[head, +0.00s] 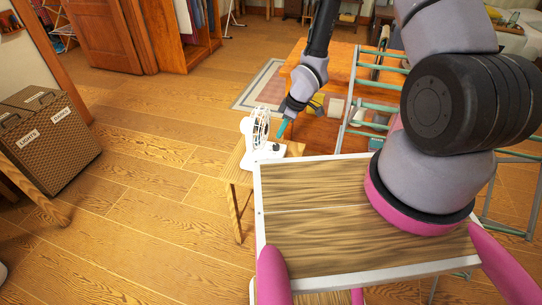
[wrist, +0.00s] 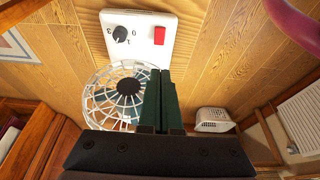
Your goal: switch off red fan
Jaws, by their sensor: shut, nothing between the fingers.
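A small fan with a white round cage (head: 261,127) stands on a small wooden table in the head view. The wrist view shows its cage and dark hub (wrist: 125,90). Its white base (wrist: 140,20) has a black numbered dial (wrist: 122,38) and a red switch (wrist: 159,36). The red switch is the only red I see on the fan. My gripper (head: 282,133) is beside the fan, pointing down toward its base. In the wrist view my gripper (wrist: 166,72) has its green fingers together and empty, tips just below the red switch in the picture; contact cannot be told.
The small wooden table (head: 235,172) is close to my white-edged wood-topped body. A green-barred metal rack (head: 350,115) stands right of the gripper. A wicker hamper (head: 48,140) stands at the left. The wooden floor (head: 155,150) between is clear.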

